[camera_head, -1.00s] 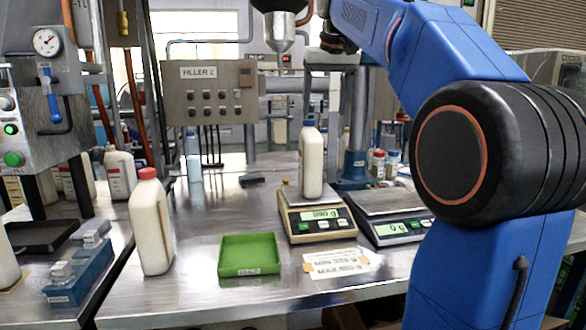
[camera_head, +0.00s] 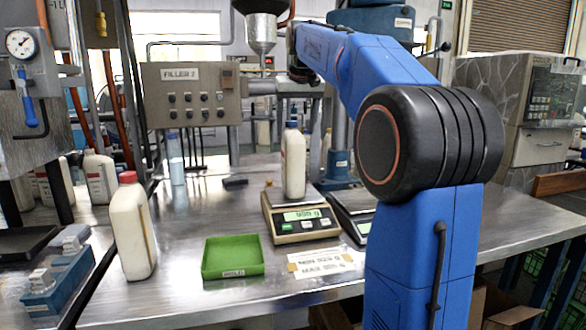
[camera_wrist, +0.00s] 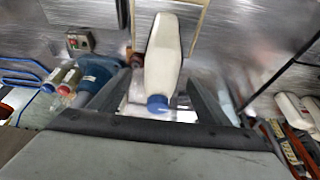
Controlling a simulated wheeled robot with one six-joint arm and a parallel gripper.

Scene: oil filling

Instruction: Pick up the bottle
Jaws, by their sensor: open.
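A white bottle with a blue cap (camera_head: 293,165) stands upright on the left scale (camera_head: 302,222) in the head view. It also shows in the wrist view (camera_wrist: 163,52), cap toward the bottom of the picture. My gripper (camera_wrist: 156,90) is open in the wrist view, with one finger on each side of the bottle's outline. I cannot tell how far the bottle is from the fingers, and no contact shows. In the head view my gripper cannot be made out. Another white bottle, with a red cap (camera_head: 132,228), stands on the table at the left.
A green tray (camera_head: 233,268) lies at the table's front, beside a printed paper label (camera_head: 326,262). A second scale (camera_head: 352,215) is partly hidden by my arm. A filler nozzle (camera_head: 262,30) hangs above, left of my upper arm. The table right of my arm is clear.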

